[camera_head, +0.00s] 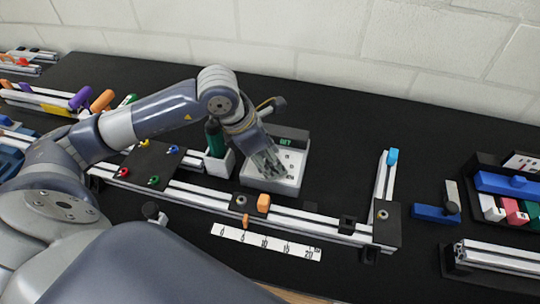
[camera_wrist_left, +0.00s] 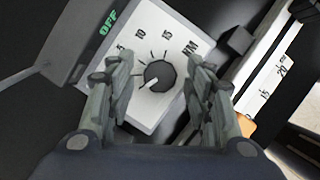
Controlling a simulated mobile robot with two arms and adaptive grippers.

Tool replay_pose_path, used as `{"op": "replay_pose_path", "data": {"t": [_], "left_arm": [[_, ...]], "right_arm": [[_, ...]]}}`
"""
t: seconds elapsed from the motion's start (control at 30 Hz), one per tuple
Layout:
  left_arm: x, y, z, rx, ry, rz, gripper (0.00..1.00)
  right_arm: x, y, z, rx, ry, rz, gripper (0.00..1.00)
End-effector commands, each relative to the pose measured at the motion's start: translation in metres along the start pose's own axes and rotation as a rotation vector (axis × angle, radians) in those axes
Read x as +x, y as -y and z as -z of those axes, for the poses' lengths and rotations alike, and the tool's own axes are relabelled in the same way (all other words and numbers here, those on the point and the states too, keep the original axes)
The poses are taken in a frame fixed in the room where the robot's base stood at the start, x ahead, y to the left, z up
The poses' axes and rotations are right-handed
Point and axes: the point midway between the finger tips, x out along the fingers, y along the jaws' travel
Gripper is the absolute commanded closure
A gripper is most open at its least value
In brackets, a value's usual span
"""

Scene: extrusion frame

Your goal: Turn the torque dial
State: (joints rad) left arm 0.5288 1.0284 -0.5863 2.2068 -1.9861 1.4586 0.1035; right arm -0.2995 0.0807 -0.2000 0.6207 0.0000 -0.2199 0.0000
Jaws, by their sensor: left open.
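The torque dial (camera_wrist_left: 160,75) is a dark round knob on the white sloped face of a box, with marks 5, 10, 15 and NM around it. Its white pointer line points to the lower left in the wrist view. A display on the box shows green "OFF" (camera_wrist_left: 108,22). In the head view the box (camera_head: 291,185) stands behind the rail, and my gripper hides the dial. My left gripper (camera_head: 270,168) is over the box face. In the wrist view its open fingers (camera_wrist_left: 158,70) stand on either side of the dial, with gaps visible. My right gripper is not in view.
A dark green-handled tool (camera_head: 215,138) stands in a white holder just left of the box. An aluminium rail (camera_head: 310,222) with an orange block (camera_head: 263,203) runs in front, with a ruler strip (camera_head: 266,243) before it. Black table is clear behind the box.

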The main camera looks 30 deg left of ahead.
Motion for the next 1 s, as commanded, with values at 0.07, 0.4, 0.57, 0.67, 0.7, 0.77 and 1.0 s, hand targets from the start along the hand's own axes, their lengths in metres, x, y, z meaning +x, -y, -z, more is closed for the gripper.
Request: {"op": "replay_pose_path", "data": {"t": [0.07,0.4,0.57,0.67,0.7,0.77,1.0], "left_arm": [[0.002,0.0,0.0,0.0,0.0,0.001,0.52],[0.001,0.0,0.0,0.001,0.001,0.0,0.84],[0.001,0.0,0.0,0.001,0.001,-0.001,0.97],[0.002,0.0,0.0,0.004,0.001,0.0,0.97],[0.002,0.0,0.0,0.008,0.001,0.002,0.97],[0.002,-0.001,0.0,0.018,0.002,0.005,0.96],[0.005,-0.003,0.001,0.117,0.004,0.045,0.96]], "right_arm": [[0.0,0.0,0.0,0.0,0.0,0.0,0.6],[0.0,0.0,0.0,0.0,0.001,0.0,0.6],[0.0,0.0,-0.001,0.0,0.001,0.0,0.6],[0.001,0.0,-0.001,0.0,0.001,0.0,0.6],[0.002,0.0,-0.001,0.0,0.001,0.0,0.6],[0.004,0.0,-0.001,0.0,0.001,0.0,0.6],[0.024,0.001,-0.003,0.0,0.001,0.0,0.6]]}}
